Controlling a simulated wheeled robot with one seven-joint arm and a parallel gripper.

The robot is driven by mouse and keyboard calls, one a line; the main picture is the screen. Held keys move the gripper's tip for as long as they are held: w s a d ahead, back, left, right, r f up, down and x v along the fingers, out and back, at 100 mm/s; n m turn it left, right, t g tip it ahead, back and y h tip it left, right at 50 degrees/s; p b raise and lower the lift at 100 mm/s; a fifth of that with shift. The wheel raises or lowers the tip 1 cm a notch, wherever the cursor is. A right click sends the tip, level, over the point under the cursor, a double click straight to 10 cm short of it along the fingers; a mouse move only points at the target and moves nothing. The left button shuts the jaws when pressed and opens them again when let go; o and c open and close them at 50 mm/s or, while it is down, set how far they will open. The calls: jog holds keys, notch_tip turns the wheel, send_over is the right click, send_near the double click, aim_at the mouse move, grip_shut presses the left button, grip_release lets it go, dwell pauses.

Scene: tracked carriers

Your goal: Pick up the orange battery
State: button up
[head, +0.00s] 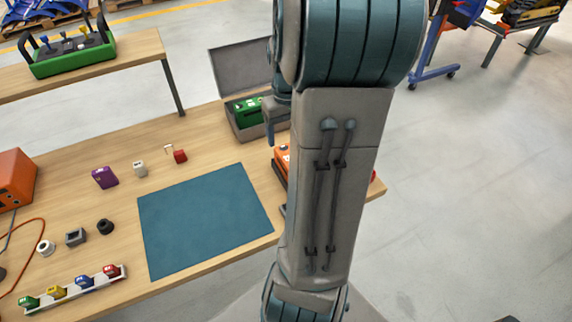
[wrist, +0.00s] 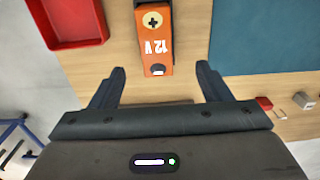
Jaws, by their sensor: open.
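The orange battery (wrist: 155,62) lies on the wooden table, with a plus sign and "12 V" marked on its top. It shows in the top middle of the wrist view, its far end cut off by the frame. In the head view only an orange part (head: 281,153) shows beside my arm, which hides the rest. My gripper (wrist: 159,84) is open and empty. Its two fingers are spread wide, with the near end of the battery lined up between them and just beyond the tips. I cannot tell the height gap.
A red tray (wrist: 103,36) stands left of the battery in the wrist view. A blue mat (head: 205,215) lies to the other side. An open grey case (head: 237,127) with a green item stands behind. Small blocks and a purple item (head: 105,177) stand farther left.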

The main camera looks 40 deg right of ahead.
notch_tip(320, 180, down, 7)
jog(key=shift+r, duration=0.1)
jog(key=shift+s+d+f+b, duration=0.1)
jog(key=shift+d+f+b, duration=0.05)
jog(key=shift+f, duration=1.25)
jog(key=shift+s+d+f+b, duration=0.1)
jog(key=shift+d+f+b, duration=0.05)
jog(key=shift+f, duration=1.2)
jog(key=shift+w+r, duration=0.1)
grip_shut()
